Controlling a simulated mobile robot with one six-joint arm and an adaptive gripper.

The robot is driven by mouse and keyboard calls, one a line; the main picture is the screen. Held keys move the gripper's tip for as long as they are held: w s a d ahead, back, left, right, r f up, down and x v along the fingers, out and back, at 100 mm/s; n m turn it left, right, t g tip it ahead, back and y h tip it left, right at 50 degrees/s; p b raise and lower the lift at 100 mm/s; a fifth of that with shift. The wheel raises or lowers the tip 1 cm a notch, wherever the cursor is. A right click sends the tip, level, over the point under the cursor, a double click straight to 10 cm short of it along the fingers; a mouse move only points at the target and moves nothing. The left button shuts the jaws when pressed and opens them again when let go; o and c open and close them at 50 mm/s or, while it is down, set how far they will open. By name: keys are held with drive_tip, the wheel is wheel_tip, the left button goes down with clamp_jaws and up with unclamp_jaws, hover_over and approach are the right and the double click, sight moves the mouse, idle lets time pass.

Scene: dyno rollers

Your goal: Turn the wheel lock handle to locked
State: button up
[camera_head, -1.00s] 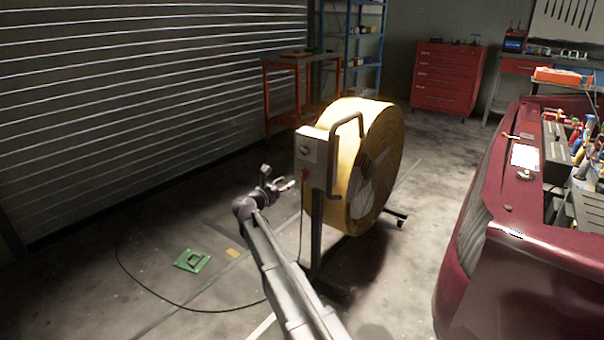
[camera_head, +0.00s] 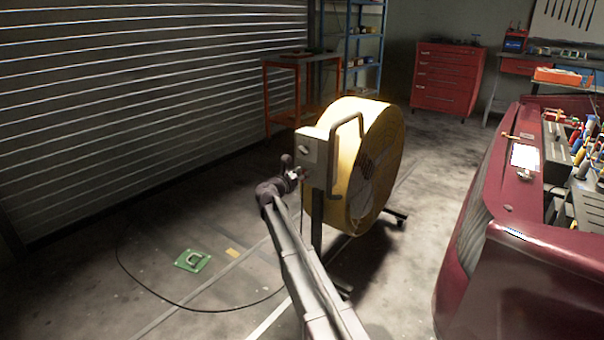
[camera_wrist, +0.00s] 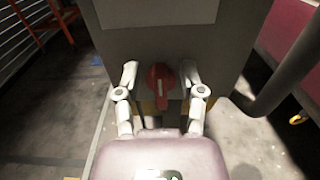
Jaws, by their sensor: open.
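The red wheel lock handle (camera_wrist: 160,82) shows in the wrist view as a rounded hub with a short lever pointing down. It sits at the lower edge of the grey box on the yellow drum fan (camera_head: 345,165). My gripper (camera_head: 298,173) is at the box's lower front in the head view. In the wrist view my gripper (camera_wrist: 160,76) is open, with one finger on each side of the red handle. I see gaps between the fingers and the handle. The head view does not show the handle clearly.
A grey box (camera_head: 311,148) and a bent push bar (camera_head: 334,150) are close to my gripper. A dark red car (camera_head: 480,240) stands at right. A green plate (camera_head: 193,260) and a black cable (camera_head: 150,284) lie on the floor at left.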

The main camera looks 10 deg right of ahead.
clamp_jaws()
drive_tip(key=shift+s+m, duration=0.15)
drive_tip(key=shift+m, duration=0.25)
drive_tip(key=shift+s+d+f+m+b, duration=0.2)
drive_tip(key=shift+f+m+b, duration=0.15)
drive_tip(key=shift+m, duration=2.5)
drive_tip(key=shift+s+d+f+m+b, duration=0.2)
drive_tip(key=shift+f+m+b, duration=0.1)
drive_tip(key=shift+m, duration=2.6)
drive_tip(key=shift+s+d+f+m+b, duration=0.2)
drive_tip(key=shift+f+m+b, duration=0.15)
drive_tip(key=shift+m, duration=2.5)
drive_tip(key=shift+w, duration=0.1)
